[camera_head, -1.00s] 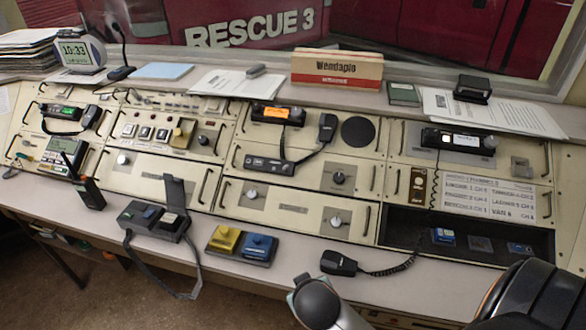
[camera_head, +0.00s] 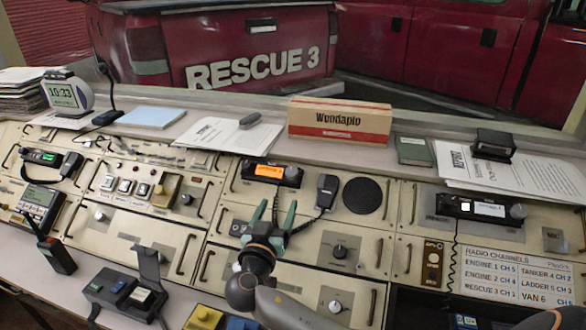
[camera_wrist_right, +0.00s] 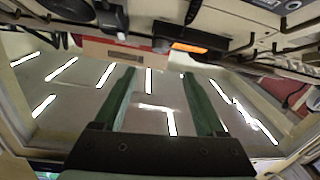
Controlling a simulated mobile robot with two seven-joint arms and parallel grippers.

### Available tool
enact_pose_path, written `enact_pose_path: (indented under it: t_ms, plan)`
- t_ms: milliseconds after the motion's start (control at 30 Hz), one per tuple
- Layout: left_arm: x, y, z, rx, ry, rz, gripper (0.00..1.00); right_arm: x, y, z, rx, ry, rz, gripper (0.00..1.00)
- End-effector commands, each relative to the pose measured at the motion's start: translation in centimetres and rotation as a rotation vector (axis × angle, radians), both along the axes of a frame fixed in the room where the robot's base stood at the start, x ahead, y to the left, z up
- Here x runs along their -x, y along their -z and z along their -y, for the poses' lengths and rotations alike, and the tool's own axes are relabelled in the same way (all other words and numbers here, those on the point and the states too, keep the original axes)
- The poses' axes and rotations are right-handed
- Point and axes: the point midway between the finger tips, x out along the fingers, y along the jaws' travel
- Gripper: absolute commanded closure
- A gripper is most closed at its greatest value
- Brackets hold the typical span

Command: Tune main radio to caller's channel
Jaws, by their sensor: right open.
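The middle radio (camera_head: 270,172) has an orange lit display and a dark knob at its right end; the display's text is too small to read. A second radio (camera_head: 480,208) with a white display and a grey knob is at the right, and one with a green display (camera_head: 42,157) is at the far left. A channel list (camera_head: 515,279) on the right panel names engines, ladder, tanker, rescue and van with channels. My right gripper (camera_head: 276,207) is open and empty, its green fingers pointing up just below the middle radio. They also show in the wrist view (camera_wrist_right: 157,75).
A handset (camera_head: 327,191) with a coiled cord hangs right of the middle radio, beside a round speaker (camera_head: 362,196). A cardboard box (camera_head: 339,121) and papers (camera_head: 230,135) lie on the shelf behind. A handheld radio (camera_head: 55,248) stands at the left front.

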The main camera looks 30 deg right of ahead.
Motion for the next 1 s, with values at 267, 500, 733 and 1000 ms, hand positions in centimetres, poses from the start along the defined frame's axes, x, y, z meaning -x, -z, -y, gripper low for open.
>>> enact_pose_path:
  t_ms: [267, 500, 733, 1000]
  plan:
    - [0.0, -0.5, 0.0, 0.000, 0.000, -0.002, 0.44, -1.4, -0.3, 1.4, 0.006, 0.001, 0.003, 0.27]
    - [0.1, -1.4, -0.1, -0.001, 0.000, -0.004, 0.44, -4.9, -0.4, 5.0, 0.007, 0.002, 0.001, 0.27]
    - [0.2, -1.8, -0.1, -0.002, 0.000, -0.005, 0.44, -7.5, -0.2, 7.7, 0.003, 0.002, 0.000, 0.27]
    - [0.2, -2.0, -0.1, -0.003, 0.001, -0.005, 0.44, -8.7, 0.0, 8.9, 0.000, -0.001, 0.001, 0.27]
